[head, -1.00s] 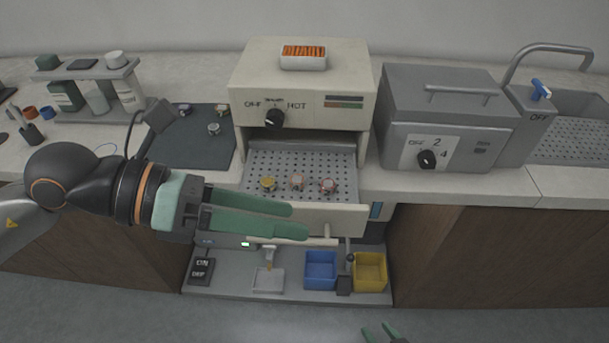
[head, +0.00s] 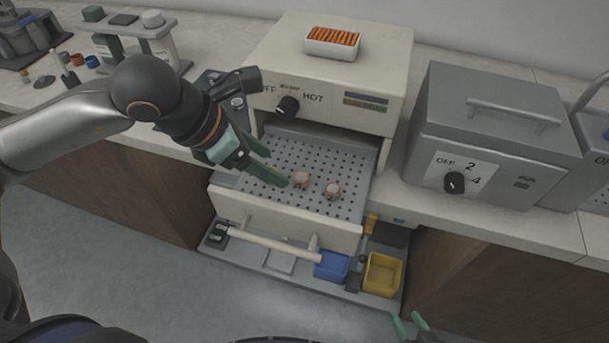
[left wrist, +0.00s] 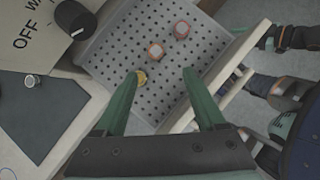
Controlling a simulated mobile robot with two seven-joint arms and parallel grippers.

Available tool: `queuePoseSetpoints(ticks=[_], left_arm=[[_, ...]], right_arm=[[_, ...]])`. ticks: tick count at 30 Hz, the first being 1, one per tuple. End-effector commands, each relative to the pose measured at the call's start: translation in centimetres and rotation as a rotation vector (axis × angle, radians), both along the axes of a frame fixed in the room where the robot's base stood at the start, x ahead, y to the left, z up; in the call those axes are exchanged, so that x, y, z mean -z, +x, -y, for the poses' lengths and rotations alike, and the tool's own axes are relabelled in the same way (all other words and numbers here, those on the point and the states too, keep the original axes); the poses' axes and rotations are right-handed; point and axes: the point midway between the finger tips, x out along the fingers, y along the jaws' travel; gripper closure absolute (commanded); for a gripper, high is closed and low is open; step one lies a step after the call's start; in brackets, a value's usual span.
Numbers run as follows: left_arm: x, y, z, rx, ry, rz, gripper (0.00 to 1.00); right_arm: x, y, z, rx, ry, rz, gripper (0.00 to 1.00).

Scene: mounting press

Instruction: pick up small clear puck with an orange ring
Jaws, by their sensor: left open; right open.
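The small clear puck with an orange ring (head: 301,179) sits on the perforated drawer tray (head: 335,160) of the cream press. It also shows in the left wrist view (left wrist: 155,50), in the middle of three pucks. A red-ringed puck (head: 332,188) sits to its right in the head view. A yellow puck (left wrist: 141,77) shows beside one fingertip in the left wrist view; my left gripper hides it in the head view. My left gripper (head: 277,169) is open and empty, just left of the orange-ringed puck. My right gripper (head: 410,325) is open and empty at the bottom edge.
The cream press (head: 330,70) stands behind the pulled-out drawer, whose front handle (head: 273,245) sticks out. A grey box with a dial (head: 490,140) stands to the right. Blue (head: 331,266) and yellow bins (head: 382,275) lie below the drawer.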

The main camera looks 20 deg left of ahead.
Motion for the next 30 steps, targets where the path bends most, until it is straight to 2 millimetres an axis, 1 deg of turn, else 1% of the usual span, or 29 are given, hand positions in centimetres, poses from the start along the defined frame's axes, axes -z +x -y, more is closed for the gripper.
queuePoseSetpoints(ticks=[1,3,11,16,19,23,28,29,30], left_arm=[[0.8,0.3,0.5,0.002,-0.002,-0.003,0.28],[1.7,0.7,0.9,0.002,-0.003,-0.003,0.28],[3.3,1.7,1.7,0.001,-0.002,-0.002,0.28],[5.2,3.2,2.5,0.002,-0.002,-0.003,0.28],[6.4,3.7,3.0,0.001,-0.003,-0.003,0.28],[7.0,3.9,3.2,0.002,-0.003,0.0,0.28],[7.0,3.9,3.2,0.002,-0.002,0.001,0.28],[7.0,3.9,3.2,0.002,-0.002,0.001,0.29],[7.0,3.9,3.2,0.002,-0.002,0.001,0.34]], right_arm=[[0.1,-0.1,-0.1,0.0,0.001,-0.003,0.53],[0.1,-0.2,-0.1,0.0,0.001,-0.004,0.53],[-0.1,-0.2,-0.1,0.0,0.001,-0.004,0.53],[-0.6,-0.1,0.0,0.004,0.001,0.001,0.53],[-0.5,-0.1,0.2,0.006,-0.001,0.002,0.53],[-0.4,-0.2,0.3,0.008,-0.002,0.001,0.53],[-0.3,-0.4,0.3,0.009,-0.002,-0.003,0.53],[-0.3,-0.4,0.3,0.009,-0.002,-0.003,0.53],[-0.3,-0.4,0.3,0.009,-0.002,-0.003,0.53]])
